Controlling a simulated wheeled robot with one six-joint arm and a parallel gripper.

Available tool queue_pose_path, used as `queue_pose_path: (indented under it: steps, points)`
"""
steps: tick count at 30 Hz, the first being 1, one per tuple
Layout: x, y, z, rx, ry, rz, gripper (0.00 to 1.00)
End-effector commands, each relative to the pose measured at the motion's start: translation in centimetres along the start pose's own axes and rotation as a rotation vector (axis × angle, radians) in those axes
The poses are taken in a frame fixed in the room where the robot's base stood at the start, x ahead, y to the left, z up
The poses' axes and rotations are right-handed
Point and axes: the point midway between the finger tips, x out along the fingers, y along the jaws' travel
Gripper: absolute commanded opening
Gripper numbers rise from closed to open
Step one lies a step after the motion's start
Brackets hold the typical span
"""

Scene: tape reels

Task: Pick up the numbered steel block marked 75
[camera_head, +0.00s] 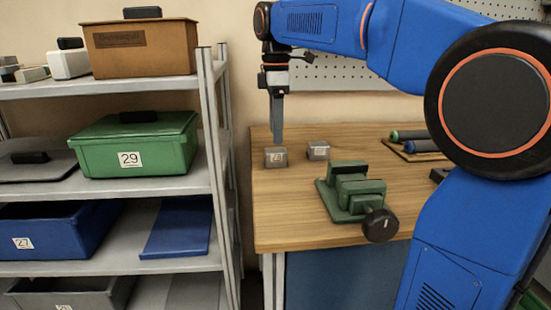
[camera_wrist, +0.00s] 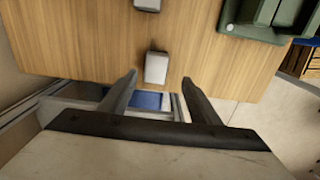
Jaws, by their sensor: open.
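Two small grey steel blocks sit on the wooden workbench (camera_head: 300,225). The left block (camera_head: 275,157) has a number on its front that may read 75, too small to be sure. The other block (camera_head: 318,150) stands a little to its right, its mark unreadable. My gripper (camera_head: 277,140) points down just over the left block, seen edge-on. In the wrist view my gripper (camera_wrist: 160,82) is open and empty; one block (camera_wrist: 156,67) lies just beyond and between the fingertips, and the second block (camera_wrist: 148,5) is cut by the top edge. No numbers show there.
A green vise (camera_head: 352,190) with a black knob stands right of the blocks. Dark rolls (camera_head: 410,140) lie on a board farther right. A metal shelf (camera_head: 206,130) with a green box (camera_head: 135,143) marked 29 stands left of the bench. The bench front left is clear.

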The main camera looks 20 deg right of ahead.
Motion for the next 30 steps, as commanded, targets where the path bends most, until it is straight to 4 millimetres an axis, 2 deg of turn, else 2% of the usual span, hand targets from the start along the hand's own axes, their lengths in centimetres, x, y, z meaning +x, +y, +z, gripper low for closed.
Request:
queue_pose_path:
  steps: [8,18,28,30]
  points:
    - [1.8,0.1,0.0,0.000,0.000,0.000,0.57]
    - [5.9,0.7,0.0,0.000,0.000,-0.001,0.57]
    - [6.4,0.8,0.0,0.000,0.000,0.002,0.57]
    - [6.4,0.8,0.0,0.000,0.000,0.001,0.40]
